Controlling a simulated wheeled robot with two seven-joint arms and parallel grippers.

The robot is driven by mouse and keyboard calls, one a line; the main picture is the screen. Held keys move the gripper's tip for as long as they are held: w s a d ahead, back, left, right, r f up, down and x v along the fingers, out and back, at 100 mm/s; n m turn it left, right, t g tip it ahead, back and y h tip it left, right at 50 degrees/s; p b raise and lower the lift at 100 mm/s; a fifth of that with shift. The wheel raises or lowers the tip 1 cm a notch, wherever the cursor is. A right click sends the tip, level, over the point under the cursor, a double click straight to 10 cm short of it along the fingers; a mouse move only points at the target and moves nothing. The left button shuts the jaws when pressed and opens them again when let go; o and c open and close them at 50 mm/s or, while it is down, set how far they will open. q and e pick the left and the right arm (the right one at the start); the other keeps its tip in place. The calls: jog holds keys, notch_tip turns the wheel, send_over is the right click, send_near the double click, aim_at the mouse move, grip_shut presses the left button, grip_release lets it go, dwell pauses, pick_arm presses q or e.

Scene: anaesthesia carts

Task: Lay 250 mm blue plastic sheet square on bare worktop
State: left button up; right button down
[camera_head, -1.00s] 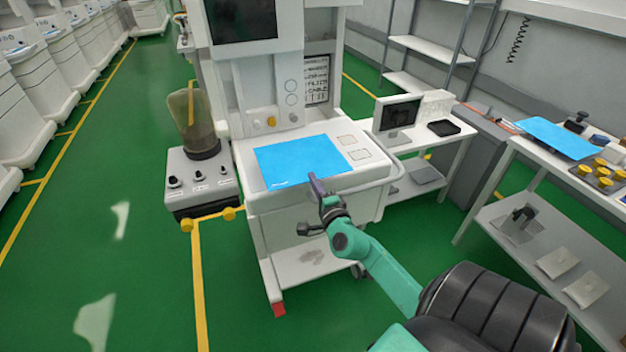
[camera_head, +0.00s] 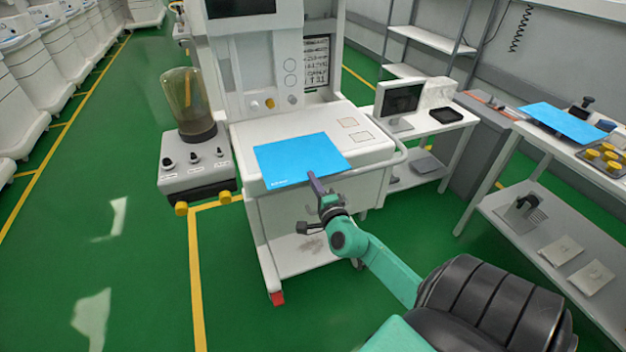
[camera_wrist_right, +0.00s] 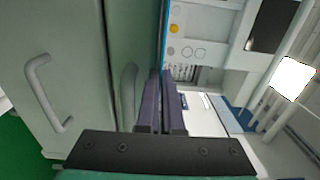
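The blue plastic sheet (camera_head: 298,158) is flat and spread over the front part of the white cart's worktop (camera_head: 372,152) in the head view. Its near edge reaches the worktop's front edge or slightly past it. I cannot tell whether it touches the surface or hovers. My right gripper (camera_head: 313,180) is at the sheet's near edge, its dark fingers closed together on it. In the right wrist view the fingers (camera_wrist_right: 161,85) are nearly together, and a thin blue strip (camera_wrist_right: 164,32) shows edge-on beyond them. My left gripper is out of view.
A side unit with a clear canister (camera_head: 187,105) stands left of the cart. A monitor (camera_head: 400,100) and black tray (camera_head: 446,115) sit on a small table at right. Farther right, a bench holds another blue sheet (camera_head: 560,120) and yellow knobs (camera_head: 600,152). Green floor is open at left.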

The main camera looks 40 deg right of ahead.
jog(key=c, duration=1)
grip_release()
jog(key=shift+r, duration=0.1)
jog(key=b+v, duration=0.1)
jog(key=v, duration=1.3)
jog(key=shift+s, duration=0.3)
jog(key=shift+a, duration=0.1)
